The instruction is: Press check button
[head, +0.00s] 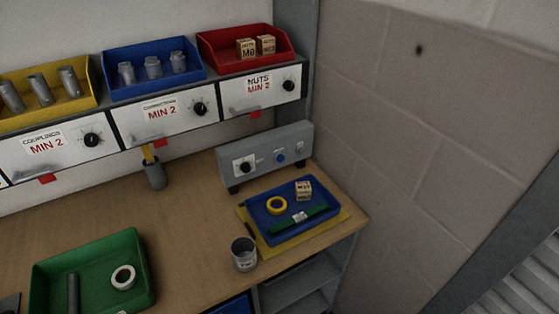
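A grey control box (265,157) stands at the back right of the wooden bench. Its front carries a black knob (245,168) on a white plate at the left, a round blue button (280,158) near the middle, and a small pale switch or fitting (299,148) at the right. The lettering on the box is too small to read, so I cannot tell which control is marked check. Neither of my grippers shows in the head view.
A blue tray (262,230) with a yellow ring, green strip and wooden block lies on a yellow mat before the box. A grey cup (244,254) stands left of it. A green tray (142,255) is front left. Drawers with bins hang above. Bench between is clear.

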